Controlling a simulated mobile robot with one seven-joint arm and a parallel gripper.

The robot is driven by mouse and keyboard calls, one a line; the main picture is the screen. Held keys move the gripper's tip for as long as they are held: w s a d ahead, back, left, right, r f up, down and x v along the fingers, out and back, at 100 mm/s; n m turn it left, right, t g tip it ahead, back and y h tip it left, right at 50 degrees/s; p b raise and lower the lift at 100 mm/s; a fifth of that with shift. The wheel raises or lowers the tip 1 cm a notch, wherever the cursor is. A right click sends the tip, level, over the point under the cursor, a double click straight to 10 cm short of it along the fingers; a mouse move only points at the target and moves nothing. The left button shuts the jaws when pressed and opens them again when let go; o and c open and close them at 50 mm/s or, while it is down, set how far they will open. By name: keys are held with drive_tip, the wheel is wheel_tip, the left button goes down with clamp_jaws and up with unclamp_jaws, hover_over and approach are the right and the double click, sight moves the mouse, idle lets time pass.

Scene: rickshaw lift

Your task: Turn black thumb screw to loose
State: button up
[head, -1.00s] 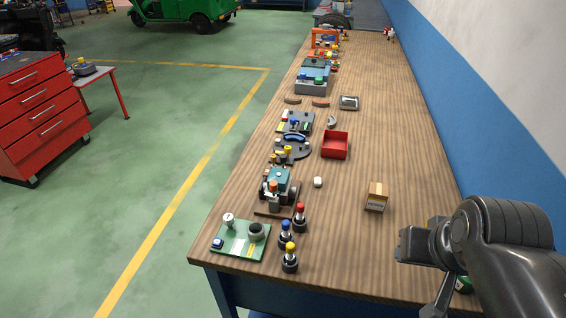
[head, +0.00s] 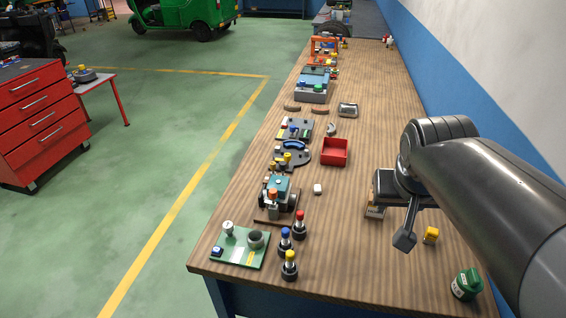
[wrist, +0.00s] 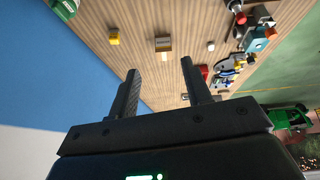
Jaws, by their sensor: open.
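My gripper (wrist: 159,69) is open and empty in the wrist view, its two dark fingers apart above the wooden bench. In the head view my arm reaches in from the right, over the right side of the bench. No black thumb screw can be picked out with certainty at this size. A green board (head: 230,256) at the near left bench corner carries a dark round knob (head: 255,239), a pale knob (head: 228,228) and a blue part. A small teal machine (head: 278,187) with an orange-topped part stands behind it. My gripper is apart from all of these.
Blue, red and yellow-topped screwdriver-like pieces (head: 289,265) stand beside the board. A cardboard box (wrist: 163,44), yellow cube (head: 430,235) and green container (head: 467,284) lie near my arm. A red bin (head: 335,151) is farther back. The wall borders the right; the bench's near middle is clear.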

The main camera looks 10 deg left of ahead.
drive_tip(key=w+a+n, duration=0.1)
drive_tip(key=w+a, duration=1)
drive_tip(key=w, duration=0.3)
drive_tip(key=n+g+y, duration=0.1)
drive_tip(key=y, duration=0.1)
approach(283, 163)
drive_tip(key=x, duration=0.8)
drive_tip(key=shift+f, duration=0.35)
drive_tip(key=shift+c, duration=0.5)
clamp_jaws()
